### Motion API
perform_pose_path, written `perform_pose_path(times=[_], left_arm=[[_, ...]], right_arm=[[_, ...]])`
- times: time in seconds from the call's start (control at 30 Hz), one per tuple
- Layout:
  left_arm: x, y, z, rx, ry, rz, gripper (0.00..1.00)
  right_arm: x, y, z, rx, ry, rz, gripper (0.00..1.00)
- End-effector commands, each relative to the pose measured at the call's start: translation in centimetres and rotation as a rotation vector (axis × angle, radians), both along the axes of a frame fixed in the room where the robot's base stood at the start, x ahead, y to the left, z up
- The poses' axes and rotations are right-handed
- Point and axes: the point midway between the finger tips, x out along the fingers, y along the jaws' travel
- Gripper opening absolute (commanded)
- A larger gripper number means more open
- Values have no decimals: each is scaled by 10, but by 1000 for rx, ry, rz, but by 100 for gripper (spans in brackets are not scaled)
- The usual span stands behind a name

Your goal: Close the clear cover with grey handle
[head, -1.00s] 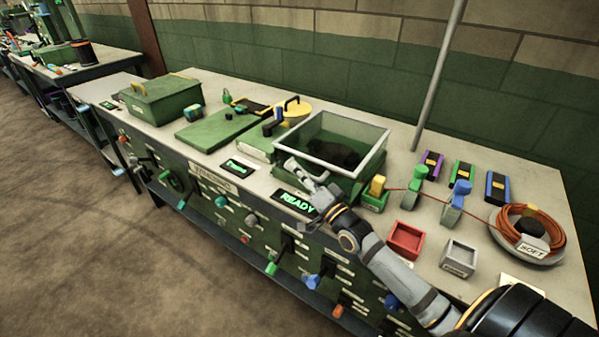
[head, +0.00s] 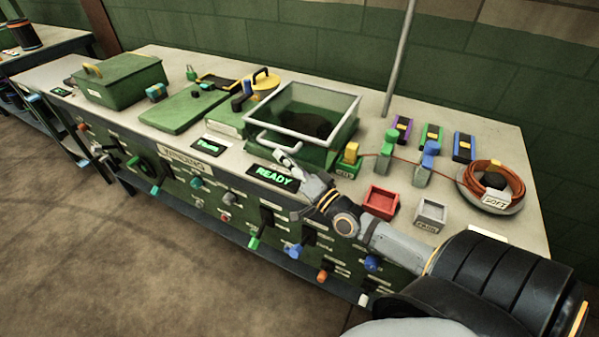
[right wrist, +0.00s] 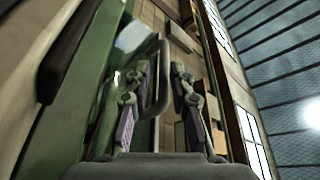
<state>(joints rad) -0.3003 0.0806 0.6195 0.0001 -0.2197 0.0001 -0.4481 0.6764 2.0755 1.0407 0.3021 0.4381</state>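The clear cover (head: 318,103) has a pale grey frame and sits over a green base (head: 312,154) at the middle of the bench. Its dark contents show through the clear panel. I cannot tell whether it is fully down. The grey handle (head: 262,141) sticks out at its front edge. My right gripper (head: 284,156) is at the handle, in front of the cover. In the right wrist view the grey handle (right wrist: 162,75) stands between the two parted fingers of my right gripper (right wrist: 160,85); contact is unclear. My left gripper is not in view.
A green lidded box (head: 122,82) and a flat green panel (head: 182,108) lie to the left. A red tray (head: 381,201), a grey tray (head: 430,214) and a coiled orange cable (head: 493,185) are to the right. A grey pole (head: 403,55) rises behind. Knobs line the bench front.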

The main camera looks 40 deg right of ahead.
Motion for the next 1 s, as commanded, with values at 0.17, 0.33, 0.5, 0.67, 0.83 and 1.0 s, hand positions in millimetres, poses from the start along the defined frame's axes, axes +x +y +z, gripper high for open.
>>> perform_pose_path(times=[0.17,0.33,0.5,0.67,0.83,1.0], left_arm=[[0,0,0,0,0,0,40],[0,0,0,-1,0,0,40],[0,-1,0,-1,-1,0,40],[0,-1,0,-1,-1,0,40],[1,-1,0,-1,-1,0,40],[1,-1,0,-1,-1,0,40]], right_arm=[[-38,-5,-11,-4,7,5,22],[-57,-9,-15,-2,4,2,22],[-62,-11,-16,1,1,0,22],[-62,-11,-15,1,0,-1,22],[-62,-11,-15,1,0,0,22],[-62,-10,-16,-2,3,2,22]])
